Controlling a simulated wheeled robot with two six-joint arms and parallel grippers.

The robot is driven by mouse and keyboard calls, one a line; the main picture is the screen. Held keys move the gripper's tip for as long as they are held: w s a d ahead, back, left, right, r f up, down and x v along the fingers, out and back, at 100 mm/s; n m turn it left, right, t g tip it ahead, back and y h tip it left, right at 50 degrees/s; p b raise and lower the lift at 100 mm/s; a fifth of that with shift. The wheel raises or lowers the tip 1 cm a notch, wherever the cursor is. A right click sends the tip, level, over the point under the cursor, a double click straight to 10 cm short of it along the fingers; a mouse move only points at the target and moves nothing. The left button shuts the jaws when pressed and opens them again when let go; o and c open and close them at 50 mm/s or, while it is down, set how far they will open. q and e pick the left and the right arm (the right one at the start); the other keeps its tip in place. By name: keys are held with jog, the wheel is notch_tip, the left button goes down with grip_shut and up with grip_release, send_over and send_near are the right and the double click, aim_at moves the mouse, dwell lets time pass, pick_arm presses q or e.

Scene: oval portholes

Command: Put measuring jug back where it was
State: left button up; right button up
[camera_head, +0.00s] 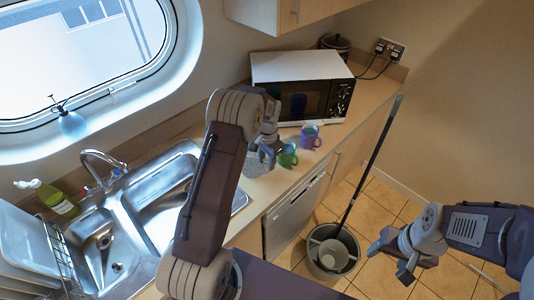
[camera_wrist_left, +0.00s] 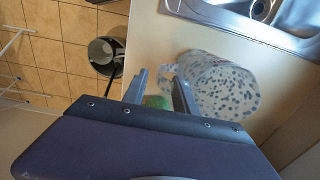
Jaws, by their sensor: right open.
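The measuring jug looks like the pale, dark-speckled vessel (camera_wrist_left: 225,88) in the left wrist view. In the head view its speckled body (camera_head: 257,165) stands on the worktop, partly hidden behind my left arm and gripper. My left gripper (camera_head: 268,150) is at the jug. In the left wrist view its two fingers (camera_wrist_left: 161,92) are apart, with the jug's handle side near the tips and the body to the right. I cannot tell whether they touch it. My right gripper (camera_head: 397,255) is open and empty over the floor at the right.
A green mug (camera_head: 288,155) and a purple mug (camera_head: 311,136) stand right of the jug, before the microwave (camera_head: 300,68). The steel sink (camera_head: 160,205) is to the left. A mop bucket (camera_head: 332,255) stands on the floor below the worktop edge.

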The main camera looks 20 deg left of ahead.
pick_arm(q)
notch_tip(320, 180, up, 8)
jog(key=b, duration=0.2)
jog(key=s+d+n, duration=0.3)
jog(key=s+d, duration=0.2)
jog(key=s, duration=0.5)
jog(key=s+d+f+n+t, duration=0.1)
jog(key=s+d+f+n, duration=0.1)
jog(key=s, duration=1.1)
notch_tip(320, 180, down, 7)
jog(key=b, duration=0.6)
jog(key=shift+w, duration=0.4)
jog(key=shift+s+a+r, duration=0.1)
jog(key=shift+r, duration=0.05)
